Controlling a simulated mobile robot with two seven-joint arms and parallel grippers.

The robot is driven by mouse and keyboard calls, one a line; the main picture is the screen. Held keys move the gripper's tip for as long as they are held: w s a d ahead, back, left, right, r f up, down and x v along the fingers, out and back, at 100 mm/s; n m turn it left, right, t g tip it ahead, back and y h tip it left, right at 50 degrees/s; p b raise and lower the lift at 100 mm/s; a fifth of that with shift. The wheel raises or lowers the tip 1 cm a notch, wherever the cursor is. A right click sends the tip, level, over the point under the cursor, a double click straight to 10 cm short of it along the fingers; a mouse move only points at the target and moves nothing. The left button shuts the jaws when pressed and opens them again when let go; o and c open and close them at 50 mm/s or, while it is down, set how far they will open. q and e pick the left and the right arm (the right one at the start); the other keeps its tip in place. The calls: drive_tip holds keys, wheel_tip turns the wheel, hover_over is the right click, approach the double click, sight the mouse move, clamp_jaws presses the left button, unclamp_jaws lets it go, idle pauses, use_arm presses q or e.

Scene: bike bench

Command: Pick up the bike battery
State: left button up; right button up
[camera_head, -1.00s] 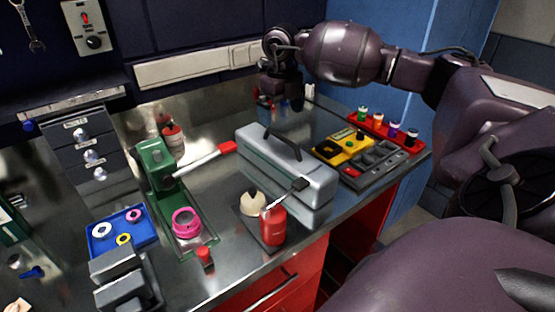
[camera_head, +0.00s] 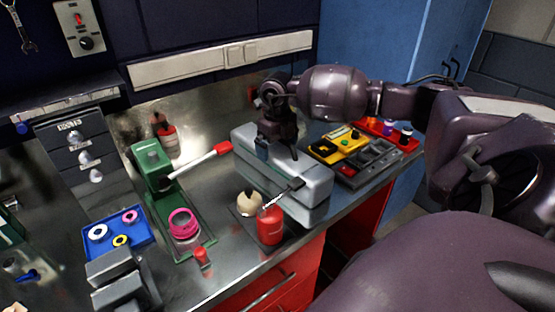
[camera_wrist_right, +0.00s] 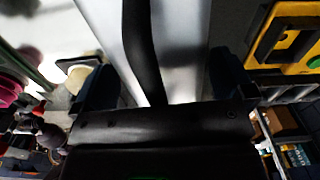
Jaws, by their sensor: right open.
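The bike battery, a long silver-grey box (camera_head: 312,180), lies on the metal bench right of centre. In the right wrist view the handle (camera_wrist_right: 140,40) runs between the two open fingers (camera_wrist_right: 165,85), with the grey battery top (camera_wrist_right: 185,55) below. The fingers stand apart on either side of the handle and do not grip it. My left gripper is not in view.
A green press with a red-tipped lever (camera_head: 220,149) stands left. A blue parts tray (camera_head: 108,248) is further left.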

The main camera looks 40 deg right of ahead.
drive_tip(key=c, duration=1.3)
drive_tip(key=shift+w+r, duration=0.15)
drive_tip(key=shift+r, duration=0.05)
drive_tip(key=shift+c, duration=1)
drive_tip(key=shift+r, duration=0.15)
